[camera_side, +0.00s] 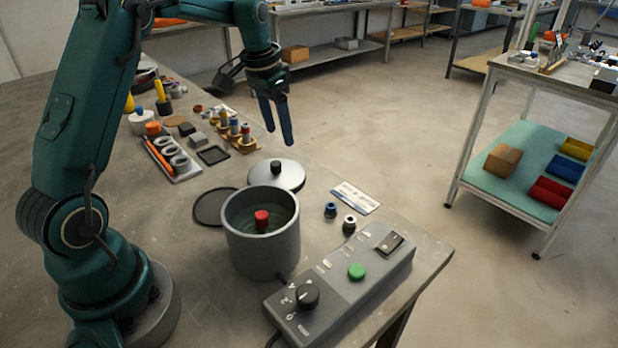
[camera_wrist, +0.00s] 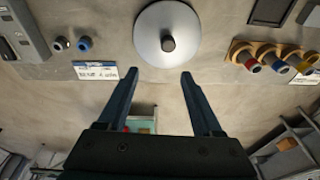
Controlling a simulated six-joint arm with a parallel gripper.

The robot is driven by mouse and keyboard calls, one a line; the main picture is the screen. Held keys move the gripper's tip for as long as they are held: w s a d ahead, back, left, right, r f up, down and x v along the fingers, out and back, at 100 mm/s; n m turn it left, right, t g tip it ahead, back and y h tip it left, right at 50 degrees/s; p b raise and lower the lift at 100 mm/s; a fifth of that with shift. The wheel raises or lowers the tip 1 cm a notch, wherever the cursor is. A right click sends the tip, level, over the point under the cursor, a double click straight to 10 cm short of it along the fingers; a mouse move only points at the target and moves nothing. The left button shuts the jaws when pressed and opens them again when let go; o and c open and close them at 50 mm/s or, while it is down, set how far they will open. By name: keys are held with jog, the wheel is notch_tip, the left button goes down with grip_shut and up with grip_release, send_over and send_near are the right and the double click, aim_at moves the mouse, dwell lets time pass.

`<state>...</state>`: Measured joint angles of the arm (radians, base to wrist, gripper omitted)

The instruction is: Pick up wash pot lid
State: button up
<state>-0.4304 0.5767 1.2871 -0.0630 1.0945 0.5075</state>
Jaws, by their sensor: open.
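The wash pot lid (camera_side: 289,179) is a round grey metal disc with a dark knob on top. It lies flat on the bench just behind the wash pot (camera_side: 262,250). In the wrist view the lid (camera_wrist: 151,25) shows at the top centre, beyond my fingertips. The wash pot is a grey open cylinder with liquid and a red-topped item inside. My gripper (camera_side: 275,118) is open and empty, above and behind the lid in the side view. In the wrist view my gripper (camera_wrist: 158,74) points toward the lid, with its knob roughly between the finger lines.
A control box (camera_side: 340,285) with a green button stands in front of the pot. Two small fittings (camera_side: 340,217) and a label card (camera_side: 355,197) lie right of the lid. A dark round mat (camera_side: 207,207) is left of it. A holder with coloured parts (camera_side: 236,133) stands farther back.

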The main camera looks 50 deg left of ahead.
aim_at(275, 163)
jog(key=shift+n+g, duration=0.3)
jog(key=shift+g, duration=0.1)
jog(key=f, duration=0.2)
jog(key=a+f, duration=0.1)
jog(key=f, duration=0.3)
jog(key=shift+s+a+f, duration=0.25)
jog(key=shift+a+f, duration=0.05)
jog(key=shift+f, duration=0.1)
jog(key=shift+w+f, duration=0.1)
jog(key=shift+f, duration=0.6)
grip_shut()
